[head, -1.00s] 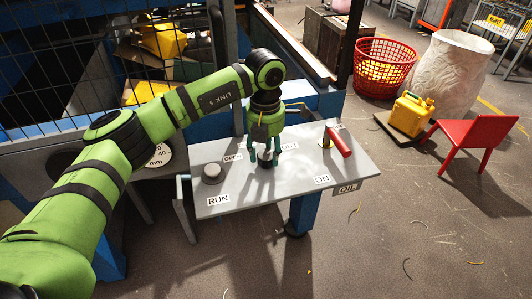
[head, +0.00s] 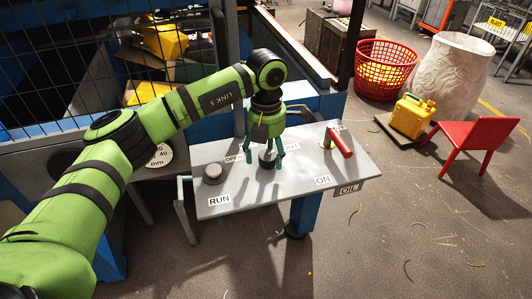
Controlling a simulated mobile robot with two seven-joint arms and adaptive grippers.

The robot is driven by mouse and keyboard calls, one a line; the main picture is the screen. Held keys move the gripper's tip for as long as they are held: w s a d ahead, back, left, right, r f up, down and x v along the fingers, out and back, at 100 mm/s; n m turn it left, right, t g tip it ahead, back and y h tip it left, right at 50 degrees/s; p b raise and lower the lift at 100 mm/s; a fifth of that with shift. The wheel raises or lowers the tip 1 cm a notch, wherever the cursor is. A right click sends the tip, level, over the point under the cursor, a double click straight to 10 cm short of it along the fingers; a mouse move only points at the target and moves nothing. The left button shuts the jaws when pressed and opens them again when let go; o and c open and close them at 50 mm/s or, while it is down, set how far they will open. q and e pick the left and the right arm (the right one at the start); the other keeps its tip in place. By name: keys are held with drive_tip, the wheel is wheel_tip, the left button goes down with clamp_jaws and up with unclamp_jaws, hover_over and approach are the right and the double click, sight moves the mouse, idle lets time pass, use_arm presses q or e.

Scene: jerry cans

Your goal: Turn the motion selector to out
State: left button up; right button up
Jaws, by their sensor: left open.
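The grey control panel (head: 240,192) holds a dark round selector knob (head: 267,160) in its middle. My left gripper (head: 267,163) points down over this knob, its green fingers open on either side of it. I cannot tell whether the fingers touch the knob. A label partly reading "OPEN" (head: 234,159) shows just left of the gripper; other labels behind the fingers are hidden. The knob's pointing direction cannot be made out. My right gripper is not in view.
A grey round button (head: 213,174) sits near the RUN label (head: 219,200). A red-handled lever (head: 340,144) stands at the panel's right, by the ON label (head: 322,181). A wire mesh fence (head: 60,60) stands behind left. A yellow jerry can (head: 411,116) and red chair (head: 474,142) are right.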

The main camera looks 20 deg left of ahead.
sight(266, 157)
use_arm(q)
wheel_tip(266, 157, up, 12)
idle(0.4)
drive_tip(key=shift+s+f, duration=0.15)
